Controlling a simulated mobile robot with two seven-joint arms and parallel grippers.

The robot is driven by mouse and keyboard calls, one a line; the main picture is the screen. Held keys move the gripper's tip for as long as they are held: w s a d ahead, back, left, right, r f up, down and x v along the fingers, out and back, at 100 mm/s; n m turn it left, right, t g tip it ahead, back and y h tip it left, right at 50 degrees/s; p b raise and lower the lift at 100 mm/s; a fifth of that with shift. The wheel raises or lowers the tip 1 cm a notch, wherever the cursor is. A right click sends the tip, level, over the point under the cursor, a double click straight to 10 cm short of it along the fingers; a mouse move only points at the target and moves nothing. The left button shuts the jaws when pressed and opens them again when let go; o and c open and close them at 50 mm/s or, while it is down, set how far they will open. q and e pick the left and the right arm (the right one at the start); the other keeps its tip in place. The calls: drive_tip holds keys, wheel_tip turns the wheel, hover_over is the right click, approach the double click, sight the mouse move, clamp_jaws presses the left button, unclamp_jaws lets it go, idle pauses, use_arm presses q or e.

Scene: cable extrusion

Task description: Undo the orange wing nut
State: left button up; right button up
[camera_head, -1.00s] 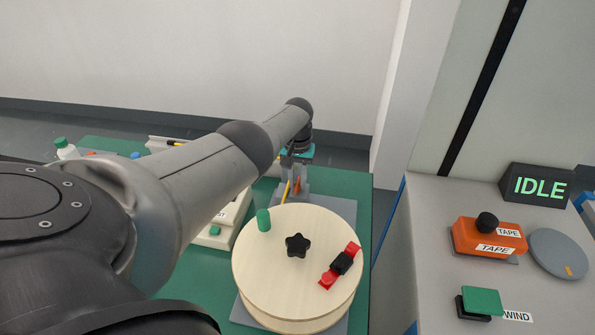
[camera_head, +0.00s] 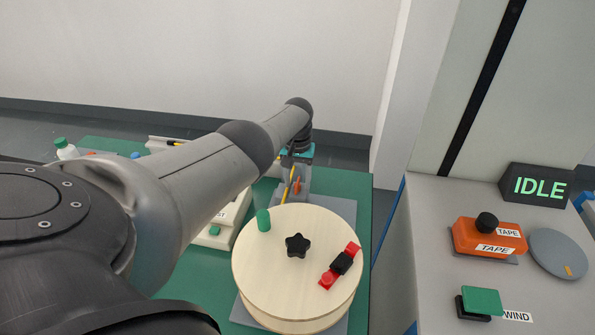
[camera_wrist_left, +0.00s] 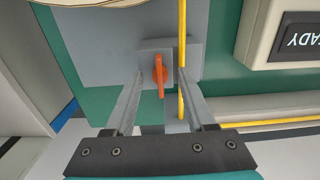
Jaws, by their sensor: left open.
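The orange wing nut (camera_head: 297,187) sits on a grey block behind the wooden reel (camera_head: 297,285). In the left wrist view the wing nut (camera_wrist_left: 159,76) stands with its wing lengthwise between my fingers. My left gripper (camera_wrist_left: 160,88) is open, with one finger on each side of the nut and a visible gap to the left finger. In the head view the left gripper (camera_head: 298,168) reaches down at the block, partly hidden by its own wrist. A yellow cable (camera_wrist_left: 182,55) runs close beside the right finger. My right gripper is not in view.
The reel carries a black star knob (camera_head: 297,245), a green peg (camera_head: 263,220) and a red-and-black clip (camera_head: 341,264). A pale box (camera_head: 213,237) stands left of the reel. On the right bench are an orange tape unit (camera_head: 488,238) and a green WIND button (camera_head: 482,301).

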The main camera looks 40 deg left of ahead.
sight(298, 182)
use_arm(q)
wheel_tip(298, 182, up, 8)
drive_tip(key=p, duration=0.5)
drive_tip(key=shift+f+p, duration=0.15)
drive_tip(key=shift+p, duration=0.25)
wheel_tip(298, 182, up, 8)
drive_tip(key=p, duration=0.2)
drive_tip(key=shift+f, duration=0.25)
